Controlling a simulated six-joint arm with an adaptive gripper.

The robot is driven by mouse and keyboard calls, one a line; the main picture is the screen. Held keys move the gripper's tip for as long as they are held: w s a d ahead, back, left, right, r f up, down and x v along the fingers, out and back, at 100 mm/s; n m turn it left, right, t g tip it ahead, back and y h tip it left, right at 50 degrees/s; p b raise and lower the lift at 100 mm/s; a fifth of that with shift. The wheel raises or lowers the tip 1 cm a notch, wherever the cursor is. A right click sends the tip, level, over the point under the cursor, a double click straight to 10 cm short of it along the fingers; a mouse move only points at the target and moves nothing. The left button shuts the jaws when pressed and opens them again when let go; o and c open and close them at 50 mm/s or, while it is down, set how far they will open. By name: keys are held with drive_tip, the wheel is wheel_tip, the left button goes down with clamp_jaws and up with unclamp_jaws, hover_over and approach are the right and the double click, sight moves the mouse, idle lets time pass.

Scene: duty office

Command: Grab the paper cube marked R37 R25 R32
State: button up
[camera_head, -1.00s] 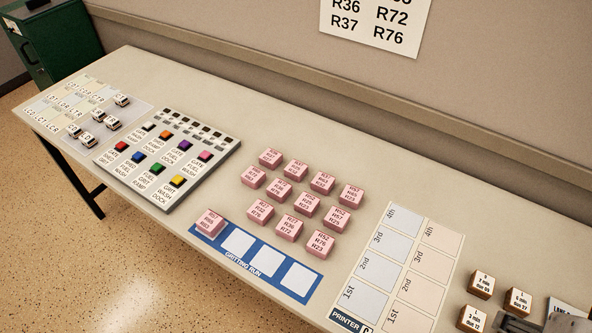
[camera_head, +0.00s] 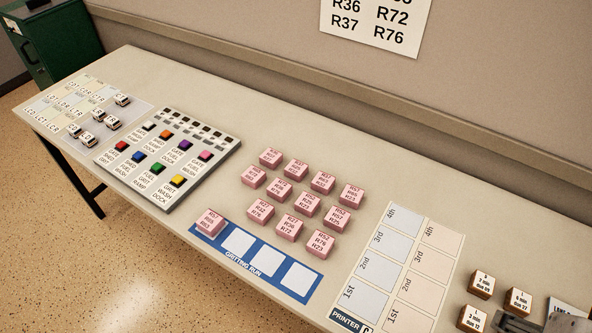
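Several pink paper cubes with small dark R-number labels sit in rows on the table, right of its middle. One more pink cube (camera_head: 209,223) sits on the first square of the blue "GRITTING RUN" strip (camera_head: 199,238). The labels are too small to read surely. A cube in the middle of the group (camera_head: 308,205) may carry R25, but I cannot tell which cube is R37 R25 R32.
A grey board with coloured buttons (camera_head: 231,150) and a sheet with small white blocks (camera_head: 143,108) lie left. A printer sheet (camera_head: 383,271) lies right of the cubes, with brown labelled blocks (camera_head: 482,284) beyond it. A wall (camera_head: 250,50) runs behind the table.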

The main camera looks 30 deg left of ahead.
drive_tip(key=shift+w, duration=0.15)
drive_tip(key=w+a+r+n+t, duration=0.1)
drive_tip(key=w+r+n+t, duration=0.15)
drive_tip(key=w+n, duration=0.65)
drive_tip(key=w+a+r+n+t, duration=0.15)
drive_tip(key=w+r+n, duration=0.25)
drive_tip(key=w, duration=1.1)
drive_tip(key=w+a+f+n+t+y, duration=0.1)
drive_tip(key=w+a+f+n+y, duration=0.1)
drive_tip(key=w+a+n, duration=0.55)
drive_tip(key=w+a+f+n+t+y, duration=0.1)
drive_tip(key=w+a+f+n+y, duration=0.1)
drive_tip(key=w+a+n, duration=0.55)
drive_tip(key=w+a+f+n+g+y, duration=0.1)
drive_tip(key=w+a+f+n, duration=0.1)
drive_tip(key=a+n, duration=0.15)
drive_tip(key=w+a+f+n+y, duration=0.2)
drive_tip(key=w+a+f, duration=0.1)
drive_tip(key=a, duration=0.2)
drive_tip(key=n+g+y, duration=0.6)
drive_tip(key=n+g, duration=0.5)
drive_tip(key=n, duration=1)
approach(304, 169)
drive_tip(key=shift+m, duration=0.25)
drive_tip(key=x, duration=0.4)
drive_tip(key=shift+a+f, duration=0.25)
drive_tip(key=shift+a, duration=0.05)
